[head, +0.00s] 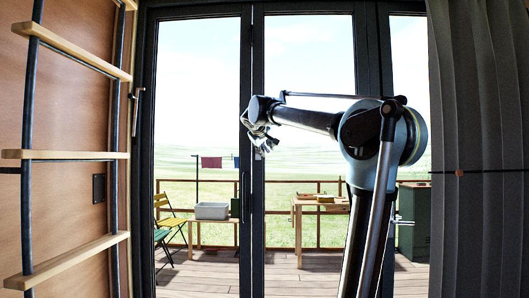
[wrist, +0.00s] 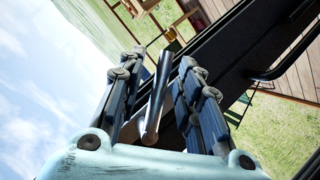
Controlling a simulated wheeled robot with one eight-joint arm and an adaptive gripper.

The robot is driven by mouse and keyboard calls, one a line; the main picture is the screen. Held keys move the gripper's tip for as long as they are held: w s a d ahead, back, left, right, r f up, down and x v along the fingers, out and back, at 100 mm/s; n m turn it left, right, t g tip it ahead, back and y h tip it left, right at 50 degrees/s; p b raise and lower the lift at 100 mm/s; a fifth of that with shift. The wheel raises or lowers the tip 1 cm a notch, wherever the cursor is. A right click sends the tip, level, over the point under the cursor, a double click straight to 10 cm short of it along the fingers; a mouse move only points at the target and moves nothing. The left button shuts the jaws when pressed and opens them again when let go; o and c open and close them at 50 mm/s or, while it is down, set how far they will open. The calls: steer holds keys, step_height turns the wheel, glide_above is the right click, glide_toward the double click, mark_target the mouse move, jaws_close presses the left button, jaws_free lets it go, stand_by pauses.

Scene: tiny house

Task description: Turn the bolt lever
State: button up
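A silver metal lever (wrist: 157,95), which looks like the bolt lever, shows between the fingers of my gripper (wrist: 162,62) in the wrist view. The fingers are spread, one on each side of it. A gap shows on the left side; the lever looks close to the right finger, and I cannot tell if they touch. In the head view my gripper (head: 261,136) is at the dark middle frame of the glass doors (head: 258,60). The lever cannot be made out there, behind or among the fingers.
A dark vertical door handle (head: 243,196) sits below my gripper; it also shows in the wrist view (wrist: 292,62). A wooden ladder (head: 75,155) stands at the left and a grey curtain (head: 480,150) hangs at the right. A deck with furniture lies beyond the glass.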

steer(key=v, duration=1.2)
steer(key=shift+f, duration=0.1)
